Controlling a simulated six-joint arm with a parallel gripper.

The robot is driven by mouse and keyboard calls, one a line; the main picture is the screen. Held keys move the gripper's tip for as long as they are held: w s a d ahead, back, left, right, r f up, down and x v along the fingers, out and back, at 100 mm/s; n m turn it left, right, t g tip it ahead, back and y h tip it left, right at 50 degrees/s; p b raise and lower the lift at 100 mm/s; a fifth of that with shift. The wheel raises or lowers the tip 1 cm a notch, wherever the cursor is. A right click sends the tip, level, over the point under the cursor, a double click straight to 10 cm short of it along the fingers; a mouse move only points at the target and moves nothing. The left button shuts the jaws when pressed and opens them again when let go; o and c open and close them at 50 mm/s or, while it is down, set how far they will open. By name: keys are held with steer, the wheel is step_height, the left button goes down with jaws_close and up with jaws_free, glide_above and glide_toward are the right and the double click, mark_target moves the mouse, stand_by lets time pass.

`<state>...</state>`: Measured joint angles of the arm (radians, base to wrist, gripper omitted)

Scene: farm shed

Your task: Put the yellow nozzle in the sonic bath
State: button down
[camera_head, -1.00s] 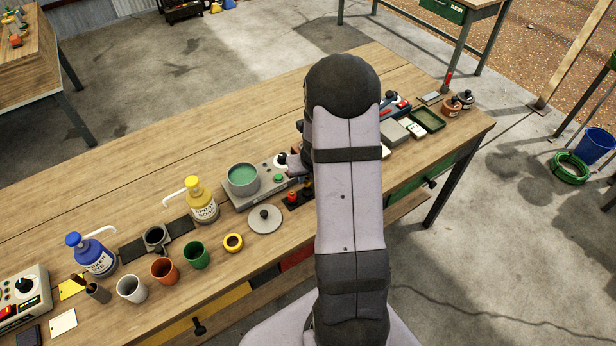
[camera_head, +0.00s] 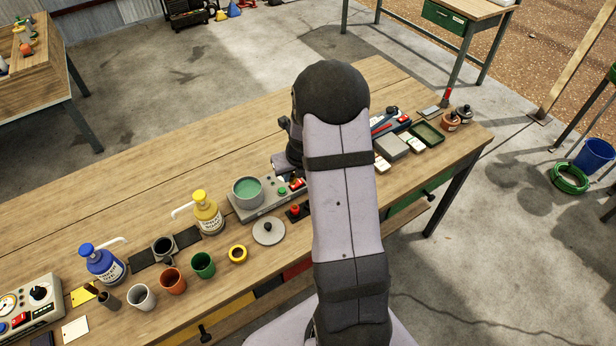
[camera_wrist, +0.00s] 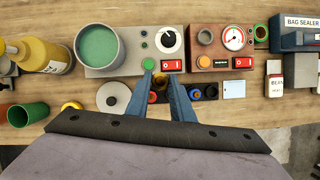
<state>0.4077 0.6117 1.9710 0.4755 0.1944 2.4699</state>
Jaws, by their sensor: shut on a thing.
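The sonic bath (camera_head: 262,206) is a grey box with a round tub of green liquid, on the bench left of my arm. It also shows at upper left in the wrist view (camera_wrist: 125,47), with a dial, a green button and a red switch. My gripper (camera_wrist: 161,68) is shut on the yellow nozzle (camera_wrist: 160,81), small between the blue-grey fingers and partly hidden by them. They show in front of the bath's right end, right of the tub. In the head view my arm hides the fingertips and nozzle.
A dark rack (camera_wrist: 203,97) holds other nozzles below the fingers. The round grey lid (camera_head: 268,231) lies before the bath. A yellow pump bottle (camera_head: 208,214) stands left of it. A brown control unit (camera_wrist: 220,48) is to the right. A yellow ring (camera_head: 238,254) and cups are nearby.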

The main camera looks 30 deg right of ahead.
steer(key=w+a+r+n+y, duration=0.1)
steer(key=w+a+n, duration=0.3)
steer(key=w+a, duration=0.3)
steer(key=a, duration=0.4)
steer(key=shift+w+a+r+y, duration=0.15)
steer(key=shift+w+a+y, duration=0.1)
steer(key=shift+a+y, duration=0.05)
step_height(320, 180, down, 6)
steer(key=b, duration=0.6)
steer(key=shift+r, duration=0.15)
steer(key=shift+f+b, duration=0.75)
steer(key=shift+f, duration=0.45)
steer(key=shift+f+p, duration=0.35)
steer(key=shift+p, duration=0.45)
stand_by(1.1)
steer(key=c, duration=1.3)
jaws_free()
steer(key=shift+r, duration=0.15)
